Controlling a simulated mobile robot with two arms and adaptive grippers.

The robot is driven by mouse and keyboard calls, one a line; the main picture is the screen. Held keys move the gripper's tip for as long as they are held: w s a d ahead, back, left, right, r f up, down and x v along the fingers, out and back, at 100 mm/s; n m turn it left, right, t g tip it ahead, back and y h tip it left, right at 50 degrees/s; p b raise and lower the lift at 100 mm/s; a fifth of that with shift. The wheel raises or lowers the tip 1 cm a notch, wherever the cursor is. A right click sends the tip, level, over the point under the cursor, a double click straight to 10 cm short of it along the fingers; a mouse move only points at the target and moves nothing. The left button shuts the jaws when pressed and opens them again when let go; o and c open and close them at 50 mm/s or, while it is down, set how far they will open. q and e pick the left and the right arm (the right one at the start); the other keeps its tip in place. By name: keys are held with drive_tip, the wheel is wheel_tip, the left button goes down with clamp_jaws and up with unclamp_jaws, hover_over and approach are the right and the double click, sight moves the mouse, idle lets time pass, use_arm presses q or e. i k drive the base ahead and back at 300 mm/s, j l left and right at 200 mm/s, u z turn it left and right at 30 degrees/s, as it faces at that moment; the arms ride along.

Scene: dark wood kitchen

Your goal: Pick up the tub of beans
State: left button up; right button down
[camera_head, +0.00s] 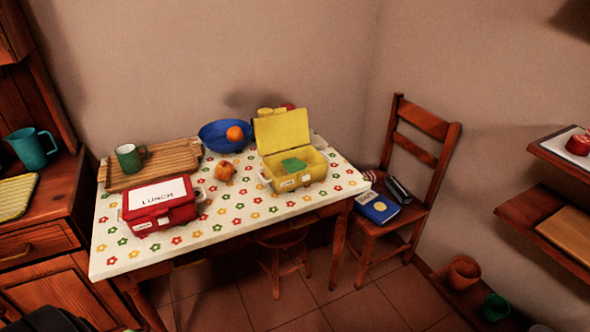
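I cannot clearly make out a tub of beans. A small green item (294,165) lies in the open yellow lunch box (290,181) on the table, and I cannot tell whether it is the tub. A shut red lunch box (160,215) with a white label on its lid stands at the table's front left; its contents are hidden. Neither of my grippers is in view.
The flowered table (240,225) also holds a wooden tray (165,172) with a green mug (130,158), oranges and a blue bowl (215,137). A chair (415,185) with books stands right. A stool (283,242) is under the table. Shelves (530,215) are far right.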

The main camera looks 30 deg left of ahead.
sight(293, 165)
drive_tip(key=u, duration=0.4)
drive_tip(key=i+l+u, duration=0.1)
drive_tip(key=i+u, duration=0.15)
drive_tip(key=u, duration=0.2)
drive_tip(key=i+l+u, duration=0.15)
drive_tip(key=u, duration=0.25)
drive_tip(key=i+l+u, duration=0.25)
drive_tip(key=u, duration=0.2)
drive_tip(key=i+l+u, duration=0.1)
drive_tip(key=l+u, duration=0.2)
drive_tip(key=u, duration=0.15)
